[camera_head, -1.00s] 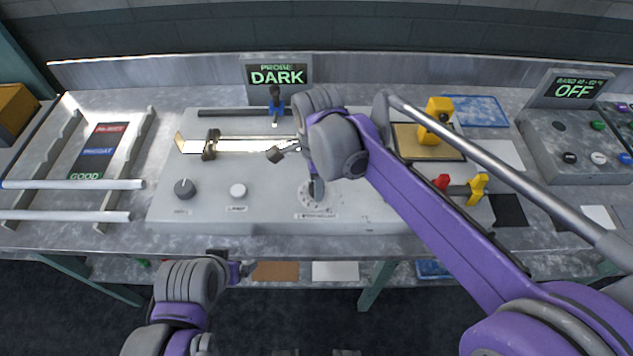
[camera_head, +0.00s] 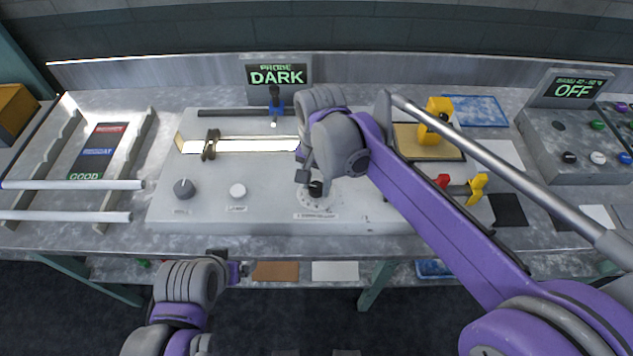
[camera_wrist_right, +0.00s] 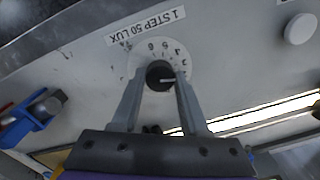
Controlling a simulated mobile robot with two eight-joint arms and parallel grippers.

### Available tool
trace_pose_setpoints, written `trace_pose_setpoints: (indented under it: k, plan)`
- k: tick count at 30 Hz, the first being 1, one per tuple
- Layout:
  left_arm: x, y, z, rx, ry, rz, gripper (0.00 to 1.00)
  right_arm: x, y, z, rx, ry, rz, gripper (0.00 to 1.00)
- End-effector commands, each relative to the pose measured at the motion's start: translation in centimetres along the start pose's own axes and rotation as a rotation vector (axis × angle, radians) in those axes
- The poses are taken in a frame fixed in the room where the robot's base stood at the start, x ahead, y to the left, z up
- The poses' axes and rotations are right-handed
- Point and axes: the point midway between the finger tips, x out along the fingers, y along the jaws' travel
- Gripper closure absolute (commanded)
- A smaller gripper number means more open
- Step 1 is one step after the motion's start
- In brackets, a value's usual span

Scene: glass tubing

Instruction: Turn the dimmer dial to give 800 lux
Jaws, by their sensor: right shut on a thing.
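The dimmer dial is a black knob (camera_wrist_right: 158,69) with a white pointer line, on a pale numbered scale marked "1 STEP 50 LUX" (camera_wrist_right: 146,27). The knob also shows in the head view (camera_head: 316,188), at the front of the grey console. My right gripper (camera_wrist_right: 161,79) is shut on the knob, one finger on each side. The pointer line points right in the wrist view; the exact number is unclear. The probe display (camera_head: 277,74) reads "DARK". My left gripper (camera_head: 236,272) hangs below the bench's front edge, apart from the console; its jaws are not clear.
On the console are another dark knob (camera_head: 184,188), a white button (camera_head: 238,191) and a bright glass-tube fixture (camera_head: 255,145). A second display (camera_head: 574,90) at right reads "OFF". White tubes (camera_head: 75,184) lie across the rack at left.

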Motion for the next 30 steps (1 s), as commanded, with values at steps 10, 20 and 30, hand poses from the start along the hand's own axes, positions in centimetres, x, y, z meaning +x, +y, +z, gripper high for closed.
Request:
trace_pose_setpoints:
  k: [10,20,30]
  plan:
    - [0.02,0.00,0.02,0.000,0.000,0.000,0.08,-0.04,-0.01,-0.06,-0.329,-0.009,0.000,1.00]
    - [0.06,0.00,0.06,0.000,0.000,0.000,0.08,-0.04,-0.02,-0.07,-0.643,-0.017,0.000,1.00]
    - [0.09,0.00,0.09,0.000,-0.001,0.000,0.08,-0.05,-0.06,-0.09,-0.959,-0.025,0.000,1.00]
